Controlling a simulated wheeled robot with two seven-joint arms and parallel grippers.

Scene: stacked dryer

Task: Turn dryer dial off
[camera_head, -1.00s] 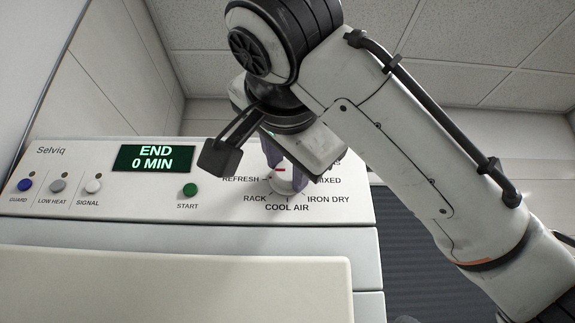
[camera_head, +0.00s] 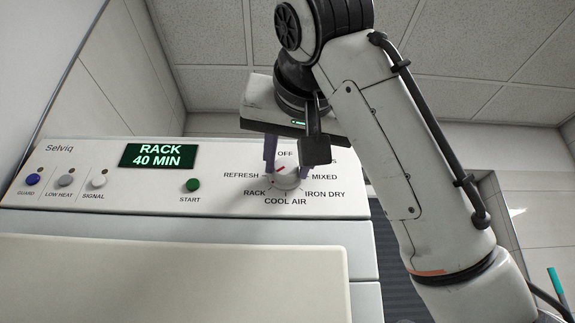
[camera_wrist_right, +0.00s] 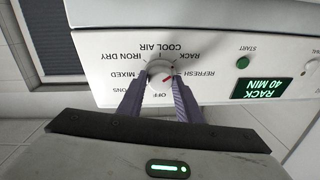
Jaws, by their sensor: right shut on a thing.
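The dryer dial (camera_head: 287,181) is a round white knob with a red mark, on the white control panel (camera_head: 230,207). The green display (camera_head: 158,156) reads RACK 40 MIN. My right gripper (camera_head: 285,170) comes from above, its two purple-grey fingers shut on the dial's sides. The right wrist view shows the dial (camera_wrist_right: 161,70) upside down between the fingertips. My left gripper is not in view.
A green START button (camera_head: 193,184) and blue, grey and white buttons (camera_head: 65,181) lie left of the dial. A large pale panel (camera_head: 170,285) fills the lower front. A wall rises behind the dryer.

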